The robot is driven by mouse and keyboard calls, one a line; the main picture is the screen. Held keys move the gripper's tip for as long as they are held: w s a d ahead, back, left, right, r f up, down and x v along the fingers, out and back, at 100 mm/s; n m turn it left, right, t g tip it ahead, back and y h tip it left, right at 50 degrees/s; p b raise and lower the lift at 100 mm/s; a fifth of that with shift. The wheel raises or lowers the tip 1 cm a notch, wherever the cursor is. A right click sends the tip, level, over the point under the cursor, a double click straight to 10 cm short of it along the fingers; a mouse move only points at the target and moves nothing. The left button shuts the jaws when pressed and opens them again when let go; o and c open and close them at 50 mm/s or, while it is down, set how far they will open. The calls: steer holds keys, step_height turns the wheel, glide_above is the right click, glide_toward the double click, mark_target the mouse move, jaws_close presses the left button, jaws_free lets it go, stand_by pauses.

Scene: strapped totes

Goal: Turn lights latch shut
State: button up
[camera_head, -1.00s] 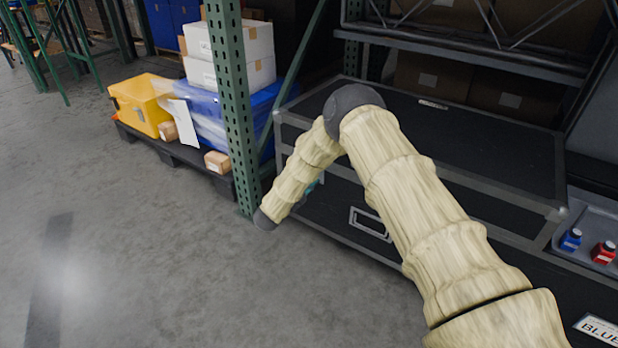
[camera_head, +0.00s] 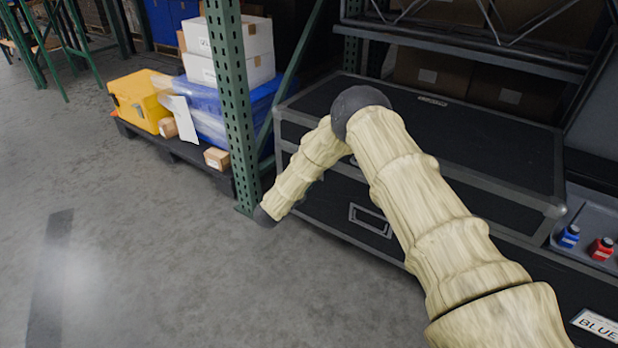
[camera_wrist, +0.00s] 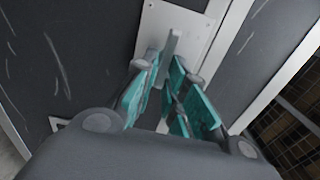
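The lights latch (camera_wrist: 172,48) is a grey upright lever on a pale metal plate (camera_wrist: 194,27), fixed to the dark face of a black flight case (camera_wrist: 75,50). In the wrist view my gripper (camera_wrist: 168,80) has its teal-padded fingers on either side of the lever. The fingers are apart, and I see no clear grip on the lever. In the head view the black case (camera_head: 462,150) stands under the rack with metal edging. My arm hides the latch and my gripper there.
A green rack post (camera_head: 235,110) stands just left of the case. Beyond it a pallet holds a yellow case (camera_head: 140,98) and white boxes (camera_head: 240,50). A grey tray with blue (camera_head: 569,237) and red (camera_head: 602,248) bottles is at right. The floor at left is clear.

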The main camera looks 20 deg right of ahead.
steer(key=shift+o, duration=1.1)
steer(key=v, duration=1.2)
